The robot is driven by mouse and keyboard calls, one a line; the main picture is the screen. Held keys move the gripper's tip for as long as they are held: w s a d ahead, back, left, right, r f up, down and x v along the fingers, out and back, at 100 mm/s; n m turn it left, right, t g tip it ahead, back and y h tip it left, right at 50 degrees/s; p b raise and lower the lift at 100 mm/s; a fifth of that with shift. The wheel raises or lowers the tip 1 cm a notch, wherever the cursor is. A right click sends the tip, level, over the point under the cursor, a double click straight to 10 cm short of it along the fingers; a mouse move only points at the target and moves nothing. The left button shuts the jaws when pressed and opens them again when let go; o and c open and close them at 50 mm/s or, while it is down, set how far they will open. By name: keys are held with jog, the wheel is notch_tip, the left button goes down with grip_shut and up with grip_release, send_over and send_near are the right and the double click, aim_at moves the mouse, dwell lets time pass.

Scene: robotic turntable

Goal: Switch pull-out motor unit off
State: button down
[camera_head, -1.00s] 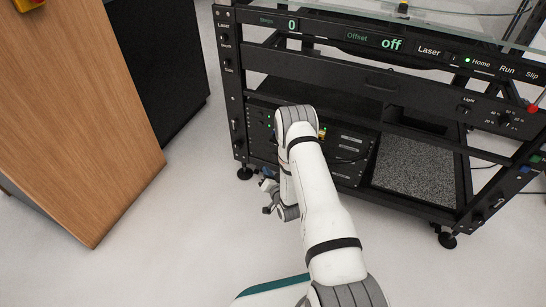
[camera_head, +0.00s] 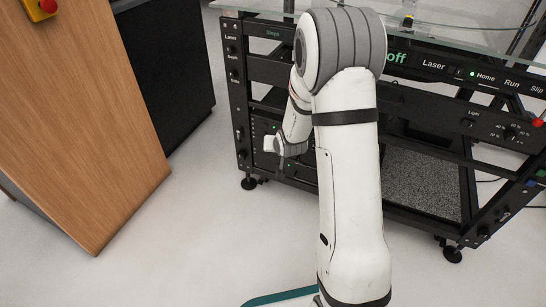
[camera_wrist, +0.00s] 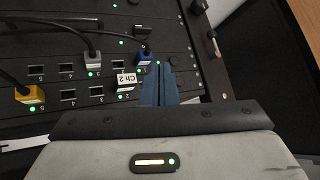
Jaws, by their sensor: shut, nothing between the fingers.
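A black panel with rows of ports, small green lights and plugged cables fills the upper wrist view; it looks like the motor unit (camera_wrist: 60,75). Several green lights are lit. In the head view the panel (camera_head: 258,128) shows partly behind my arm, low on the left of the rack. My gripper (camera_wrist: 159,66) is shut and empty, its blue-grey fingertips in front of the panel's right part near the blue plug. I cannot tell which part is the unit's switch.
The black rack (camera_head: 237,100) has a front post with knobs at its left; one knob (camera_wrist: 213,44) shows right of my fingers. A wooden cabinet (camera_head: 85,130) stands to the left. The pale floor (camera_head: 220,230) in front is clear.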

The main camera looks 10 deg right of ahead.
jog(key=s+r+n+g, duration=0.1)
jog(key=s+r, duration=0.4)
jog(key=s, duration=0.5)
jog(key=s+a+r+g, duration=0.1)
jog(key=s+r+g, duration=0.3)
jog(key=s, duration=0.7)
jog(key=s+r+n+g, duration=0.1)
jog(key=s+r+g, duration=0.1)
jog(key=s+r, duration=0.4)
jog(key=s, duration=0.5)
jog(key=shift+a+r+n+g, duration=0.25)
jog(key=shift+r+n+g, duration=0.05)
jog(key=shift+g, duration=0.1)
